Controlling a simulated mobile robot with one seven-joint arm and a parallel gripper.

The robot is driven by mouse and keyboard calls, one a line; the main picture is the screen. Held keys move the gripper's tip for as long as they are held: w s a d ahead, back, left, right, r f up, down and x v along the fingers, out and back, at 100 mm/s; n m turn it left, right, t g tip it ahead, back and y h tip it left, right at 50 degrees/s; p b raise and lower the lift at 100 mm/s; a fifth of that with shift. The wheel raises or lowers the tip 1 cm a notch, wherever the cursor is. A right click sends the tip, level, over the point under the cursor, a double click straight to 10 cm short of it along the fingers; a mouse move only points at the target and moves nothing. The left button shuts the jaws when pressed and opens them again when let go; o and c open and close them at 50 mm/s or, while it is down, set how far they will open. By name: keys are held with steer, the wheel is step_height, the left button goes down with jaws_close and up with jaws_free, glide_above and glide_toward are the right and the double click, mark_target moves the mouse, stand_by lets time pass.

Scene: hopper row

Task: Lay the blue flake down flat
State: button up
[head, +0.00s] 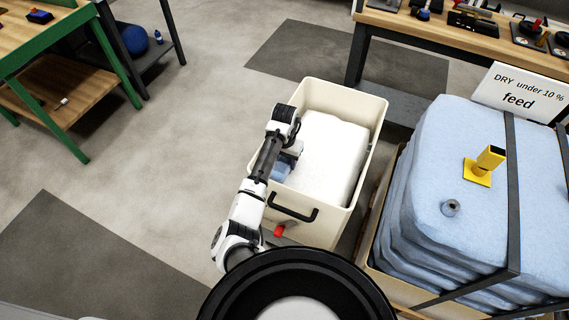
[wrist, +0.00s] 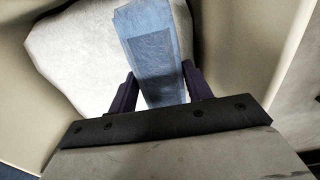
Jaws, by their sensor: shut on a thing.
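The blue flake (wrist: 150,45) is a flat light-blue piece. In the wrist view it stands between the two dark fingers of my gripper (wrist: 159,88), which is shut on it. In the head view a small part of the flake (head: 282,171) shows at my gripper (head: 291,153), inside the left side of the cream bin (head: 362,97). The white mass (head: 330,152) in the bin lies beside and beyond the flake. I cannot tell whether the flake touches it.
The bin has a black handle (head: 292,210) and a red fitting (head: 279,230) on its near side. Open floor (head: 150,160) lies left.

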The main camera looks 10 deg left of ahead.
mark_target(285, 165)
steer(key=shift+f, duration=1.4)
steer(key=shift+f, duration=0.15)
steer(key=o, duration=1)
steer(key=shift+c, duration=0.2)
step_height(285, 165, up, 12)
steer(key=shift+r+b, duration=0.2)
steer(key=shift+b, duration=1)
